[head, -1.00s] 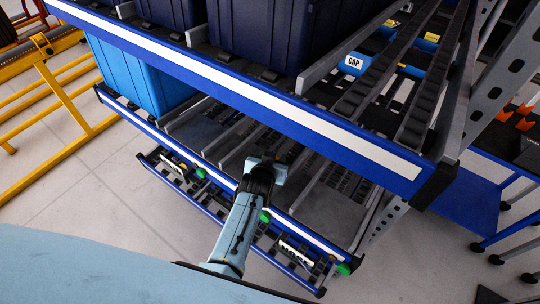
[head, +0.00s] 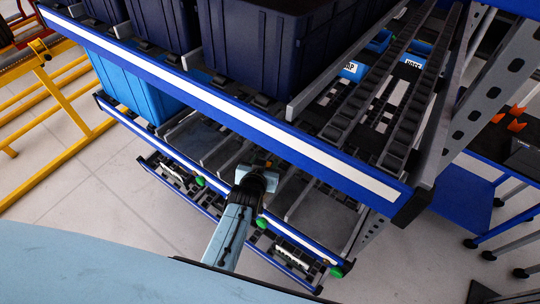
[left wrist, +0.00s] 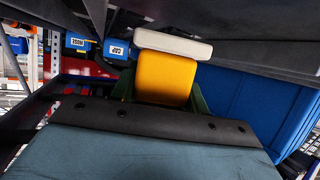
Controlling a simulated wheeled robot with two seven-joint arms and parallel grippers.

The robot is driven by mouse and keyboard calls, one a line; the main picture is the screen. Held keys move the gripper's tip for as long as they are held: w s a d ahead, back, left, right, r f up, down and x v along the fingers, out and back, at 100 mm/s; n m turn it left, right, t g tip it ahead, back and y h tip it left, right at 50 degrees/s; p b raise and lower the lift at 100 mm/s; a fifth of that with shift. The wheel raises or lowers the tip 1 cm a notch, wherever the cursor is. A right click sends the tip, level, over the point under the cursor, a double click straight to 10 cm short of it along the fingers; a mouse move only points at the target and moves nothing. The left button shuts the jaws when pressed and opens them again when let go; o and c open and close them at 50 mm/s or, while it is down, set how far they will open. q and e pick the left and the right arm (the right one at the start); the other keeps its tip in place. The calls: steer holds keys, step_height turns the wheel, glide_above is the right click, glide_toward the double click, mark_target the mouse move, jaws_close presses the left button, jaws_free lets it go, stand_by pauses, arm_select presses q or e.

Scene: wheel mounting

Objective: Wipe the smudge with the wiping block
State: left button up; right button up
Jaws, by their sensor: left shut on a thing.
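The wiping block (left wrist: 166,78) is yellow with a whitish pad (left wrist: 174,46) along its far edge in the left wrist view. My left gripper (left wrist: 160,92) is shut on it, with a green finger showing on each side. In the head view my left gripper (head: 257,177) is in front of the rack, at the lower shelf level beneath the blue front beam. The block cannot be made out clearly there. I cannot make out the smudge in either view. My right gripper is not in view.
The rack's upper blue beam (head: 225,103) with a white strip overhangs the gripper. Dark bins (head: 262,50) stand above it, and a light blue bin (head: 132,88) is at left. A grey post (head: 445,140) is at right. Open floor (head: 70,185) lies at left.

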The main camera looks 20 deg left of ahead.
arm_select(q)
steer(key=s+p, duration=0.1)
steer(key=s, duration=0.1)
steer(key=s+a+p, duration=0.1)
steer(key=s, duration=0.1)
steer(key=s+a+p, duration=0.1)
steer(key=s, duration=0.2)
steer(key=shift+a+p, duration=0.15)
steer(key=shift+p, duration=0.25)
steer(key=s+a+p, duration=0.2)
steer(key=s+p, duration=0.1)
steer(key=s, duration=0.5)
steer(key=shift+a+f, duration=0.15)
steer(key=shift+a, duration=0.25)
steer(key=shift+w, duration=0.1)
